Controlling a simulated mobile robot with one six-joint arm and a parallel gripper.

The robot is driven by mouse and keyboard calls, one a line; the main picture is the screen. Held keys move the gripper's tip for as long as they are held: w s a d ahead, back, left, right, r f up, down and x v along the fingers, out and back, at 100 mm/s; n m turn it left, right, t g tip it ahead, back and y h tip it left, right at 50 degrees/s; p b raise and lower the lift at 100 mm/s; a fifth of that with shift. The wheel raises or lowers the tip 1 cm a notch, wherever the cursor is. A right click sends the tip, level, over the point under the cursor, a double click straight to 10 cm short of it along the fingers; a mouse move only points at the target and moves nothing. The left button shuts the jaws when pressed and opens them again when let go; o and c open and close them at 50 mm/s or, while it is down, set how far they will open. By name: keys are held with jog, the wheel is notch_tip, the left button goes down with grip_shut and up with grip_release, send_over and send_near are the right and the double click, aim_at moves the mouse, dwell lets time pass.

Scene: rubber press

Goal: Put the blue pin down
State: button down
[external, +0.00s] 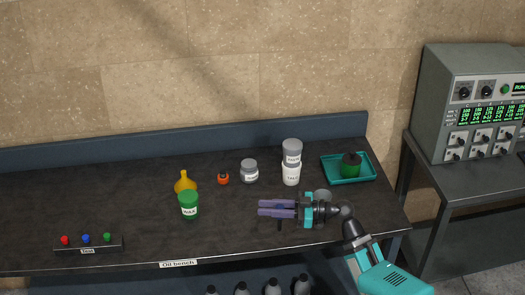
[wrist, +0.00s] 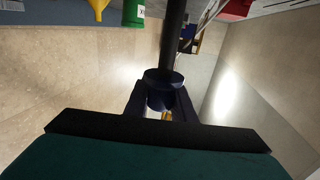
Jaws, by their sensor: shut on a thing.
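My gripper (external: 262,208) is above the right half of the oil bench, pointing left. In the wrist view its jaws (wrist: 162,95) are shut on a dark blue, round-headed pin (wrist: 163,88) with a black shaft. In the external view the jaws mostly hide the held pin; a small dark end (external: 279,224) shows below them. A rack (external: 100,245) at the bench's front left holds a red, a blue (external: 86,238) and a green knob.
The bench's middle front is clear.

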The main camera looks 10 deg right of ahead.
jog(key=w+a+p, duration=0.3)
jog(key=w+a, duration=0.2)
jog(key=w, duration=0.1)
jog(key=shift+w+f, duration=0.2)
jog(key=shift+f, duration=0.2)
dwell(0.5)
jog(key=shift+w+a+f+b, duration=0.1)
jog(key=shift+w+f+b, duration=0.1)
jog(key=shift+f, duration=0.4)
jog(key=shift+w+a+f+b, duration=0.15)
jog(key=shift+f+b, duration=0.1)
jog(key=shift+f, duration=0.35)
jog(key=shift+w+a+f+b, duration=0.1)
jog(key=shift+w+f+b, duration=0.1)
jog(key=shift+f, duration=0.4)
jog(key=shift+f, duration=0.2)
jog(key=c, duration=1.5)
grip_release()
